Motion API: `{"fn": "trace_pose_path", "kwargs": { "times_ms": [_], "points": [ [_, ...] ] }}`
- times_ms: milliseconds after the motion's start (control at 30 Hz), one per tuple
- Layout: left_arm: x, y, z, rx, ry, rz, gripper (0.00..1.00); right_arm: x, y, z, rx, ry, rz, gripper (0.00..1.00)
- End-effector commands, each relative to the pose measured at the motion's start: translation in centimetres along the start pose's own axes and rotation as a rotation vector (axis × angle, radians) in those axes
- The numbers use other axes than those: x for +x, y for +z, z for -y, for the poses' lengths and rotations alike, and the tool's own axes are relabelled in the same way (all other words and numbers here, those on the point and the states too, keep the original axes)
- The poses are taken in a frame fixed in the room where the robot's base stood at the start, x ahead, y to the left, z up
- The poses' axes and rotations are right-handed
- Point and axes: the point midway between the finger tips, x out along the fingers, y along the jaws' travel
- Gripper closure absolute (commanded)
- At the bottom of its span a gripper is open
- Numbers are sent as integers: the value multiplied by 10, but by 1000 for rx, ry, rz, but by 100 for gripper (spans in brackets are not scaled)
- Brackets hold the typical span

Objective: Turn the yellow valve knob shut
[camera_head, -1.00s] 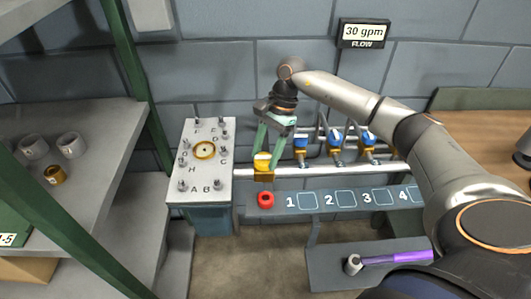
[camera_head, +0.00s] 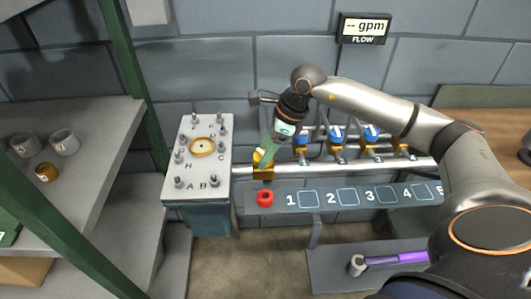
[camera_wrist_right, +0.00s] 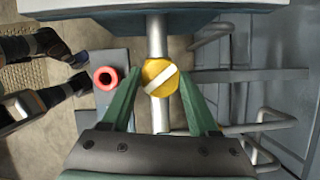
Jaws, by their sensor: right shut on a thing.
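The yellow valve knob (camera_wrist_right: 159,78) is round with a white bar across its face. In the right wrist view it sits between my right gripper's green fingers (camera_wrist_right: 161,88), and the bar lies at a slant. The gripper is shut on it. In the head view my right gripper (camera_head: 266,152) reaches down from above onto the knob (camera_head: 258,157), which is partly hidden behind the fingers. The knob sits on a grey pipe (camera_head: 285,169). The flow display (camera_head: 364,29) on the wall reads "-- gpm". My left gripper is not in view.
A red ring (camera_head: 265,198) lies on the shelf with numbered squares, just below the knob. Several blue-handled valves (camera_head: 337,133) stand to the right. A lettered plate with pegs (camera_head: 196,177) is close on the left. A purple-handled tool (camera_head: 398,258) lies lower right.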

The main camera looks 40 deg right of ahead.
Motion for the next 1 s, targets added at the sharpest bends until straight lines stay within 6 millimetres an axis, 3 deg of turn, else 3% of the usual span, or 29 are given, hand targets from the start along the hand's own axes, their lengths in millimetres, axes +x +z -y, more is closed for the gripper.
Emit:
{"fn": "trace_pose_path", "kwargs": {
  "times_ms": [500, 1000],
  "points": [
    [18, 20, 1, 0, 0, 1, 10, 2, 0, -3, 419, -176, 1, 95],
    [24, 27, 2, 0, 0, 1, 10, 0, 1, -3, 610, -252, -2, 95]
  ]
}}
